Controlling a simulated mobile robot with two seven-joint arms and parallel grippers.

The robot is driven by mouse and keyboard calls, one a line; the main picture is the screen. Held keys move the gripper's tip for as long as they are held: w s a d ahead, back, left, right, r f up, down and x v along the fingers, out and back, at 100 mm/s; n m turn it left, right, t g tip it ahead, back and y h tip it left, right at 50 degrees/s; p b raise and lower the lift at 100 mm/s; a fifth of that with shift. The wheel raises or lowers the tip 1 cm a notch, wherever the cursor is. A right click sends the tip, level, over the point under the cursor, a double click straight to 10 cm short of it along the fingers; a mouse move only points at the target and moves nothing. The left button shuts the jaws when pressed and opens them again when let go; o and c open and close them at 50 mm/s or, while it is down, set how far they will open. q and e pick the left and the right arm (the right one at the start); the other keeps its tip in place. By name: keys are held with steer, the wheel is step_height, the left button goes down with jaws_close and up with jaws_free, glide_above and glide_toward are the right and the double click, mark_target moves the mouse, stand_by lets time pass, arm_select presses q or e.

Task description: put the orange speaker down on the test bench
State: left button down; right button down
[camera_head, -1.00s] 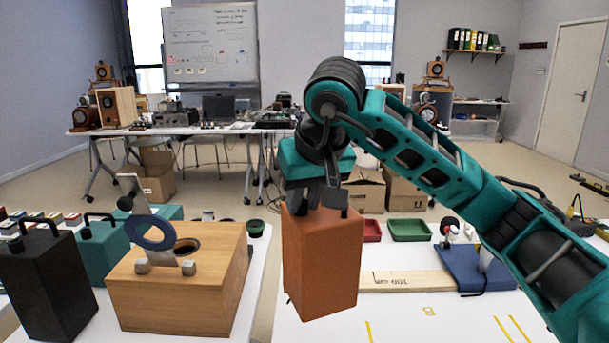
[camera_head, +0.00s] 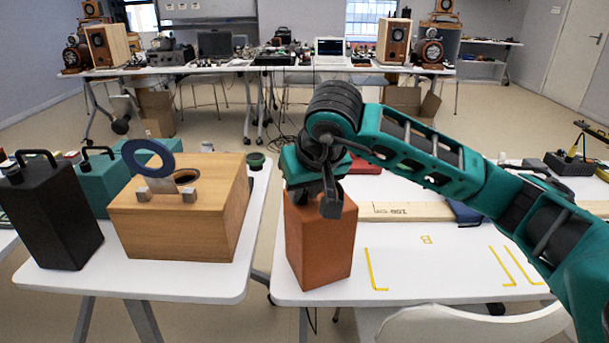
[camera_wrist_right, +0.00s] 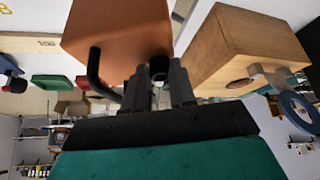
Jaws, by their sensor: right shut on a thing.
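The orange speaker (camera_head: 318,245) hangs upright below my right gripper (camera_head: 328,200) in the head view. The gripper is shut at the black handle on the speaker's top. In the wrist view the fingers (camera_wrist_right: 160,88) close at this handle (camera_wrist_right: 95,75), with the orange body (camera_wrist_right: 115,30) beyond. The speaker overlaps the front left part of the white test bench (camera_head: 420,285). I cannot tell whether its base touches the bench top. My left gripper is not in view.
A wooden box (camera_head: 228,215) with a blue ring (camera_head: 148,158) and a black box (camera_head: 55,215) stand on the left table. A gap separates the tables. The bench has yellow marks (camera_head: 372,270) with free room around them, and a wooden ruler (camera_head: 410,211) behind.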

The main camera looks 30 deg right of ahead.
steer(key=shift+r, duration=0.2)
steer(key=shift+w, duration=0.1)
steer(key=c, duration=1.4)
jaws_free()
steer(key=shift+f, duration=0.25)
steer(key=o, duration=0.5)
steer(key=shift+r, duration=0.1)
